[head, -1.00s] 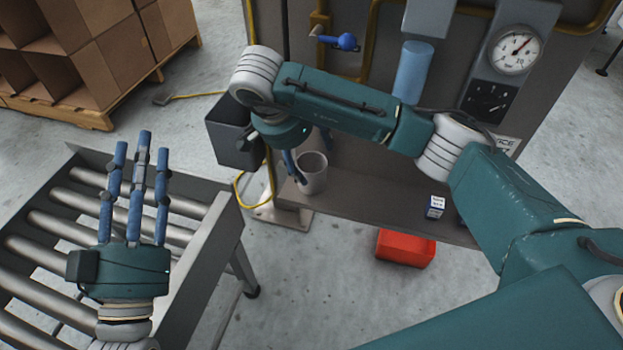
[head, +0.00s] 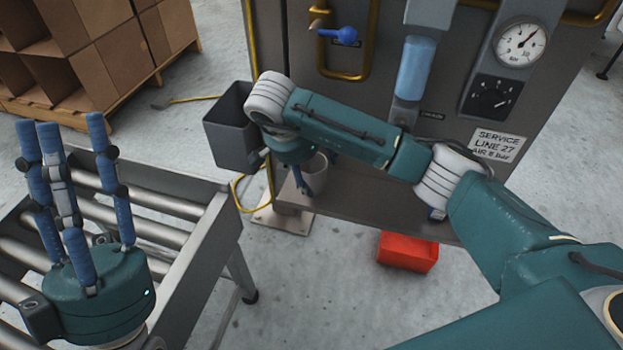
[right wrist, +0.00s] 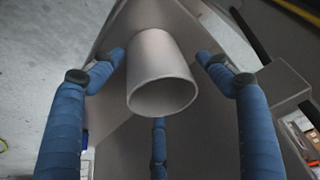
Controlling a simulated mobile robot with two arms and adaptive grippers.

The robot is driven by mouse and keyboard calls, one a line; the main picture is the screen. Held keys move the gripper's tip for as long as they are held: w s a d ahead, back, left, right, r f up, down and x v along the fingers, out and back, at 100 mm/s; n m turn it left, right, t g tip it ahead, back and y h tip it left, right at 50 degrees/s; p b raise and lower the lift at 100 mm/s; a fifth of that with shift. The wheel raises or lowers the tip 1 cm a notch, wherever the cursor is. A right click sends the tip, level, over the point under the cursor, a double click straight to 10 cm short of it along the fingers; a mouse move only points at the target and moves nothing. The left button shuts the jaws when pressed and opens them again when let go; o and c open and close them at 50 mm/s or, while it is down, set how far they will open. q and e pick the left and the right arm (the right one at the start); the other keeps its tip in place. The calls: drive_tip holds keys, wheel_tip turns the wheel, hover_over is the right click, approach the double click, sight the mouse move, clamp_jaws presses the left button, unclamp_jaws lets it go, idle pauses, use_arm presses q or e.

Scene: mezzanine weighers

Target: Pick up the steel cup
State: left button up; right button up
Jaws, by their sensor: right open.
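The steel cup (head: 316,174) is a plain grey cup standing upright on the grey shelf (head: 370,208) of the service cabinet. In the head view my right gripper (head: 299,178) hangs just left of it and hides part of it. In the right wrist view the cup (right wrist: 160,62) shows with its open rim towards the camera. The blue fingers of the right gripper (right wrist: 162,75) are spread around it, open, with no clear grip on it. My left gripper (head: 62,125) is open and empty above the roller conveyor, fingers pointing up.
A dark grey bin (head: 232,128) hangs close left of my right wrist. The roller conveyor (head: 190,240) stands at left. A blue-handled valve (head: 345,36) and gauge (head: 521,44) are on the cabinet (head: 440,150). A red bin (head: 407,251) sits on the floor below the shelf.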

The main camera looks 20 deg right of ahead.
drive_tip(key=c, duration=1.2)
drive_tip(key=shift+o, duration=0.2)
